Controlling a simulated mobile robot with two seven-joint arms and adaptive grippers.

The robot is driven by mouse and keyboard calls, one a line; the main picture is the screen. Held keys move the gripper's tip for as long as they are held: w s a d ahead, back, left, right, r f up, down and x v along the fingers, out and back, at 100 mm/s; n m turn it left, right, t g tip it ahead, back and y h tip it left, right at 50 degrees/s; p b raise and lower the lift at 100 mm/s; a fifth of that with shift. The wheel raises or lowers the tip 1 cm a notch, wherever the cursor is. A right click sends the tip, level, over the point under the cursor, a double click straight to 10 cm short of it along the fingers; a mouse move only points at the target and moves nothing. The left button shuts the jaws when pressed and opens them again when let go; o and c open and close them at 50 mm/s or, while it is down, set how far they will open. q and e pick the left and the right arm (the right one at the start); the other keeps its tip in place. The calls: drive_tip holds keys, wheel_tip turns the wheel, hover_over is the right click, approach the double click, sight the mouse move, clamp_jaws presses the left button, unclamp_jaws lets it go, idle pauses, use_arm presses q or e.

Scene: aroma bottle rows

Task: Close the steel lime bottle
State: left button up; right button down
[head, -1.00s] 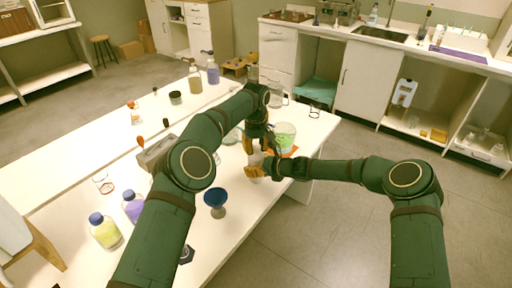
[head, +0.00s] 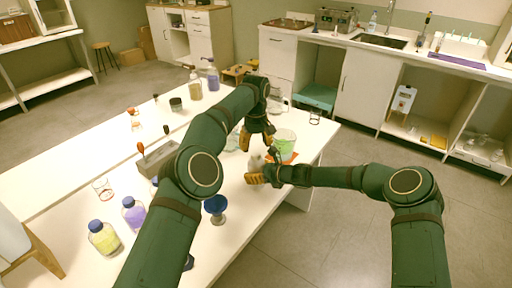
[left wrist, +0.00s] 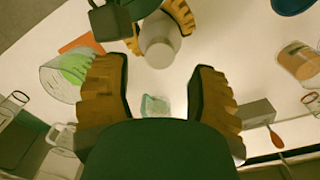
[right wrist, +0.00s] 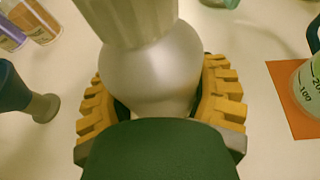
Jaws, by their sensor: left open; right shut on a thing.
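The pale steel bottle (head: 256,161) stands near the table's front edge, partly hidden by my grippers. In the right wrist view the bottle (right wrist: 152,75) has a rounded body with a ribbed pale part on top. My right gripper (head: 262,177) is shut around its body; its yellow fingers flank the bottle. My left gripper (head: 257,141) is open above and just behind the bottle. In the left wrist view the bottle's round top (left wrist: 160,52) lies beyond the spread fingertips, apart from them. Nothing is held between these fingers.
A beaker of green liquid (head: 285,142) stands on an orange mat (head: 292,159) right of the bottle. A blue-topped goblet shape (head: 215,206) stands to the left. Blue-capped bottles (head: 103,238) and a grey tool box (head: 158,160) are further left. A small teal object (left wrist: 155,106) shows between my left fingers.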

sight(256, 153)
use_arm(q)
drive_tip(key=shift+o, duration=0.5)
drive_tip(key=shift+r+n, duration=1.1)
drive_tip(key=shift+r, duration=0.65)
drive_tip(key=shift+f, duration=0.1)
drive_tip(key=shift+a+f, duration=0.1)
drive_tip(key=shift+f, duration=3.85)
